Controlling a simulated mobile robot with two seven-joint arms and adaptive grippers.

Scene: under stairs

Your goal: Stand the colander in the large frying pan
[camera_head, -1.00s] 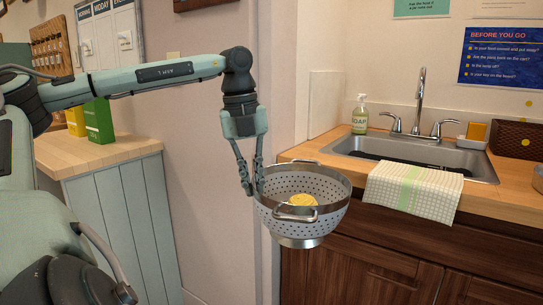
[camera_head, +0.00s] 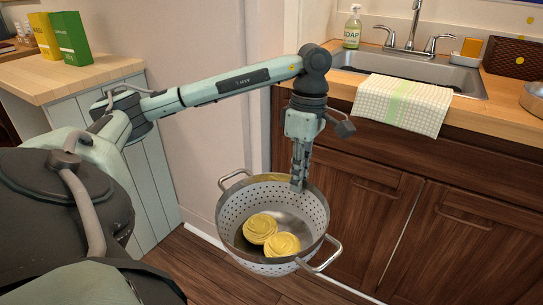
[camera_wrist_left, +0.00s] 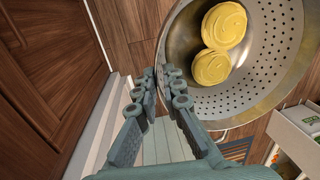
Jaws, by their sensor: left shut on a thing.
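The metal colander (camera_head: 231,210) hangs in the air in front of the sink cabinet, with its open top up and a looped handle on each side. Two yellow round pieces (camera_head: 283,244) lie inside it. My left gripper (camera_head: 298,184) is shut on the colander's far rim from above. In the left wrist view the fingers (camera_wrist_left: 162,80) meet at the rim of the colander (camera_wrist_left: 270,88), and the yellow pieces (camera_wrist_left: 212,66) show inside. I see no frying pan in these frames. My right gripper is not in view.
A wooden counter (camera_head: 495,112) with a sink (camera_head: 405,68), a checked towel (camera_head: 403,103), a soap bottle (camera_head: 352,27) and a woven box (camera_head: 508,57) stands behind. A wood-topped cabinet (camera_head: 75,78) with yellow and green boxes is at left. Open floor (camera_head: 200,270) shows below the colander.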

